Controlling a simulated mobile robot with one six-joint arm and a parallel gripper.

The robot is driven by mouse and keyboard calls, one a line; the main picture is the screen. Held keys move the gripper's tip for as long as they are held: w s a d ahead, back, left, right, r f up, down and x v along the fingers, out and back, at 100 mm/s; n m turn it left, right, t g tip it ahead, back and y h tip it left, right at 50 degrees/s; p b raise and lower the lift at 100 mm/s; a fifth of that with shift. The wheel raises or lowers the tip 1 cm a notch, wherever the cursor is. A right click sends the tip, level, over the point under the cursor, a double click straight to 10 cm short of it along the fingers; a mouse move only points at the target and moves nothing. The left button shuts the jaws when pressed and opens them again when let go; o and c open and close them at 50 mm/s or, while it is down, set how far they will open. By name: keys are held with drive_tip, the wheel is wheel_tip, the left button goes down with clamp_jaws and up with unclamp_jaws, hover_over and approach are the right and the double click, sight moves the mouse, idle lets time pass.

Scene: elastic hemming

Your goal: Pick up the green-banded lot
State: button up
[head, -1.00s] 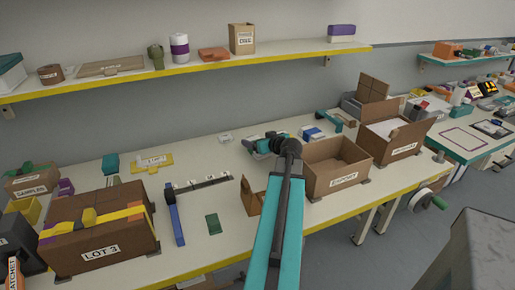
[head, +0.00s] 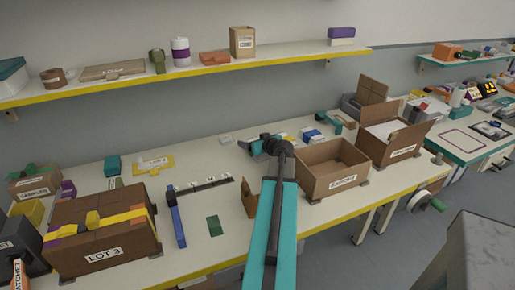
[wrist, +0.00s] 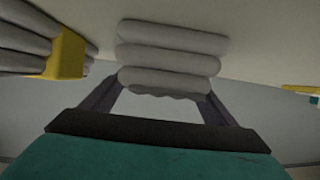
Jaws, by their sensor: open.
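In the wrist view my gripper (wrist: 158,104) is open. Its two dark fingers stand on either side of the end of a stack of several grey rolls (wrist: 170,48). No band shows on this stack, and I cannot tell whether the fingers touch it. A second bundle of grey rolls (wrist: 22,45) with a yellow band (wrist: 66,54) lies to its left. In the head view my gripper (head: 252,146) is small, over the back middle of the bench, and the rolls cannot be made out there. I cannot make out a green band on any bundle.
An open cardboard box (head: 343,183) stands right of my arm, with another open box (head: 407,151) behind it. A closed LOT 3 box (head: 95,259) with yellow straps is at front left. A blue tool (head: 177,222) and a green pad (head: 214,226) lie between. A shelf (head: 215,68) hangs above.

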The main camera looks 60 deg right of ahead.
drive_tip(key=shift+x, duration=0.95)
drive_tip(key=c, duration=1.2)
drive_tip(key=shift+o, duration=0.2)
drive_tip(key=shift+r, duration=0.15)
drive_tip(key=shift+r+b, duration=0.7)
drive_tip(key=shift+r, duration=4.2)
